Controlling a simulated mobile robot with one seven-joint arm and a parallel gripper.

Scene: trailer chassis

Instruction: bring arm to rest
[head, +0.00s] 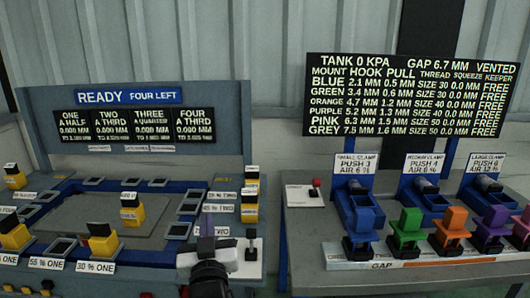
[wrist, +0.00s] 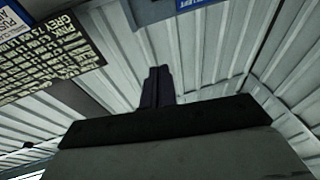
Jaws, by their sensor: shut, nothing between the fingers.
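My gripper (head: 207,222) shows at the lower middle of the head view, with its dark fingers pointing up and its pale body and black wrist below. It appears in front of the right end of the left bench. In the wrist view the fingers of my gripper (wrist: 157,75) are together and empty, with the corrugated wall behind them. Most of my arm is out of view.
The left bench (head: 110,254) carries yellow blocks (head: 131,213) and a READY board (head: 128,97). The right bench (head: 309,254) holds blue clamps (head: 357,205) and coloured pieces (head: 407,228) below a black readout board (head: 410,95). A dark gap separates the benches.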

